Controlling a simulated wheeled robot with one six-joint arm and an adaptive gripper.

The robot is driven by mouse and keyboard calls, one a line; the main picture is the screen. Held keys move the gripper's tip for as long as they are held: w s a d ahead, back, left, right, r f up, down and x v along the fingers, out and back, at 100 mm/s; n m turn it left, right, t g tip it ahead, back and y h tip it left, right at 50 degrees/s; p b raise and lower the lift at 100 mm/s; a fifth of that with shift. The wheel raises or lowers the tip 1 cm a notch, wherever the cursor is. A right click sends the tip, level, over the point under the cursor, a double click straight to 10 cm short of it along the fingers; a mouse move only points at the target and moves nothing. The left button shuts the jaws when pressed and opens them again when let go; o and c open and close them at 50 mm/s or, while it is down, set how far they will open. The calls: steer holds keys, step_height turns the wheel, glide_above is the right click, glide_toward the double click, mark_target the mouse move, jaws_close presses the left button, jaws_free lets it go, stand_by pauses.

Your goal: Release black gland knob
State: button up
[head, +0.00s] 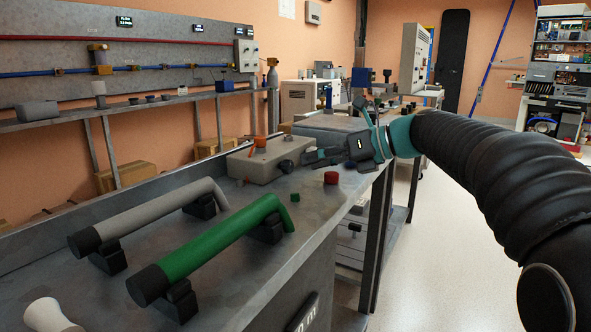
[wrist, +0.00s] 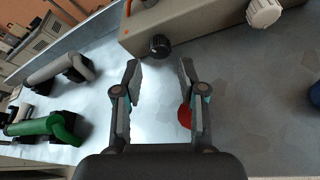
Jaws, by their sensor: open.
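The black gland knob (head: 286,166) sticks out from the side of a beige box (head: 258,163) on the metal bench. In the wrist view the knob (wrist: 160,46) is on the front face of the box (wrist: 200,22), just beyond the fingertips and roughly between their lines. My gripper (wrist: 158,66) is open and empty, with a gap between its fingers and the knob. In the head view my gripper (head: 308,158) is low over the bench, just right of the knob.
A red round piece (head: 331,177) lies near the gripper, partly behind the right finger in the wrist view (wrist: 184,116). A green pipe (head: 215,243) and a grey pipe (head: 150,213) rest on supports. A small green block (head: 294,197) lies nearby. A white knob (wrist: 263,12) is on the box.

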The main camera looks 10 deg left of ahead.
mark_target(292, 166)
steer(key=shift+b+x, duration=0.3)
steer(key=shift+x, duration=2.3)
jaws_close()
